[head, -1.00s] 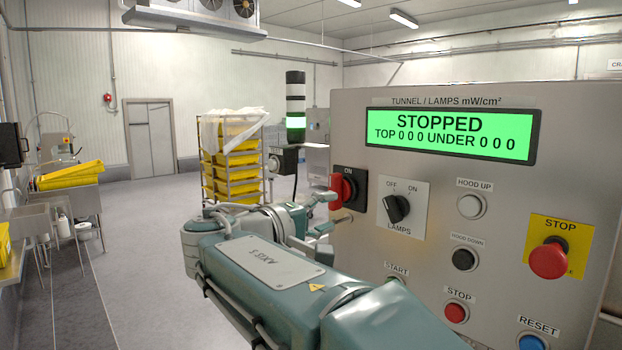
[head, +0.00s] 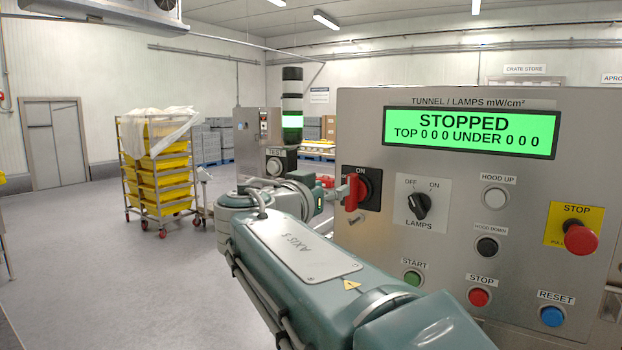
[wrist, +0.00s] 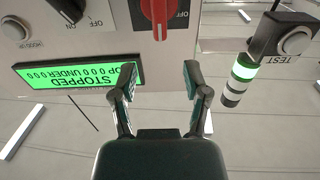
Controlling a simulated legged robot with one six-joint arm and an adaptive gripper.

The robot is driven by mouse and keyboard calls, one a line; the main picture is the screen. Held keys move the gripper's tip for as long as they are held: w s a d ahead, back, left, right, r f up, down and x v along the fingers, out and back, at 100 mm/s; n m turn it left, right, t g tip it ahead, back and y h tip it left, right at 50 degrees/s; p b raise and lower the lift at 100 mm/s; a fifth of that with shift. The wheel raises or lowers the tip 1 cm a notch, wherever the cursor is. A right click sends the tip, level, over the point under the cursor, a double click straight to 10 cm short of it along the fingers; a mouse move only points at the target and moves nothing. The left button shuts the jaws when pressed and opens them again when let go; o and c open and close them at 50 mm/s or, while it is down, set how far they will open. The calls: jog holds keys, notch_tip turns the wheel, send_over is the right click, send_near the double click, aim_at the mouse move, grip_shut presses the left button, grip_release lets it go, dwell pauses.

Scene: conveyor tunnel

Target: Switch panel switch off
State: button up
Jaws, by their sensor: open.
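The red rotary switch (head: 354,191) is on a black plate at the left edge of the grey panel (head: 350,130). Its handle stands upright under the ON label. In the wrist view, the switch (wrist: 157,12) shows at the top, with the picture upside down, and OFF is printed beside the handle. My gripper (wrist: 160,75) is open and empty, its two fingers spread and roughly lined up with the handle. In the head view, my gripper (head: 338,193) is just left of the switch; whether it touches the handle cannot be told.
The panel's green display (head: 470,133) reads STOPPED. A black lamps knob (head: 419,206) sits right of the switch, with several push buttons and a red STOP mushroom (head: 581,237) beyond. A TEST button box (head: 276,165) and signal tower (head: 292,105) stand behind my arm.

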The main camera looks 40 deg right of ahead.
aim_at(346, 179)
jog(key=x, duration=0.6)
jog(key=shift+s+d+f, duration=0.15)
jog(key=shift+d, duration=0.3)
jog(key=shift+w+d+r, duration=0.2)
jog(key=shift+w, duration=0.6)
jog(key=shift+d+f, duration=0.15)
jog(key=shift+d, duration=1.05)
jog(key=c, duration=0.6)
jog(key=shift+w+a, duration=0.1)
jog(key=shift+a, duration=0.15)
grip_shut()
